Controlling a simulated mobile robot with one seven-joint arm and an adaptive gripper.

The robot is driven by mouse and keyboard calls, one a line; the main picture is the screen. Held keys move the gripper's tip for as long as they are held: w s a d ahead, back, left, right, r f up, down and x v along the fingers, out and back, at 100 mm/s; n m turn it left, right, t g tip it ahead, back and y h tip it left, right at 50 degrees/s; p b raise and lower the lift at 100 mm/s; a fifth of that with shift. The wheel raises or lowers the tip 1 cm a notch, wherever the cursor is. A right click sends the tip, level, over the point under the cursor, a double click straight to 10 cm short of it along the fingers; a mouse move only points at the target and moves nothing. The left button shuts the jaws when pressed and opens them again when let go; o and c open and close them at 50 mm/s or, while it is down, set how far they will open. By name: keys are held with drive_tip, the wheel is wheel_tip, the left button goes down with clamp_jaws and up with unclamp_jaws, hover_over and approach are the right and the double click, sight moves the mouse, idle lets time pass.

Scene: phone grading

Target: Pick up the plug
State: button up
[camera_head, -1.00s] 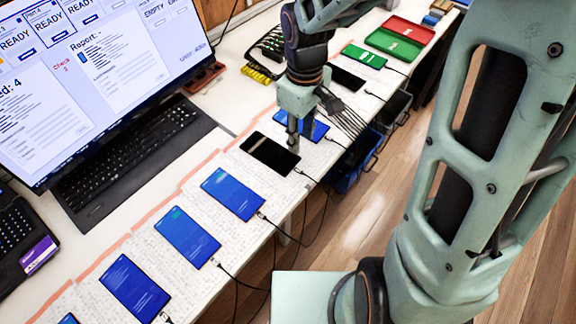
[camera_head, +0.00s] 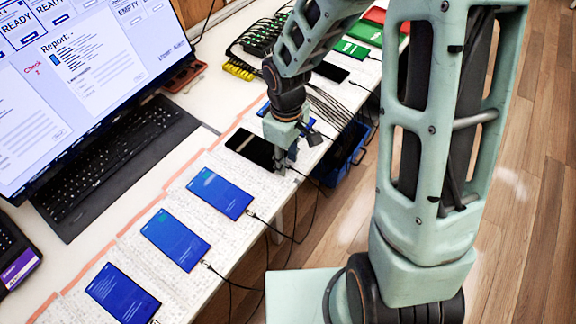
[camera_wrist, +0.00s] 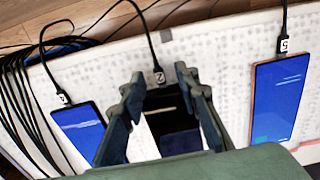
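The plug (camera_wrist: 158,76) is a small dark connector with a white numbered tag, on a black cable at the end of a dark phone (camera_wrist: 176,122). In the wrist view it lies between the fingertips of my gripper (camera_wrist: 159,82). The fingers are apart, one on each side, and I see no clear contact. In the head view my gripper (camera_head: 286,162) points down at the cable end of the black phone (camera_head: 250,147) and hides the plug there. The wrist view also shows a plug tagged 5 (camera_wrist: 283,42) and another tagged plug (camera_wrist: 63,99) on neighbouring phones.
Several blue phones (camera_head: 220,192) lie in a row on the white table, with cables hanging over its edge. A monitor (camera_head: 85,75) and keyboard (camera_head: 110,160) stand left. Green and red trays (camera_head: 375,33) are at the back. A blue bin (camera_head: 345,155) is beside the table.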

drive_tip(key=shift+f, duration=0.25)
idle(0.4)
clamp_jaws()
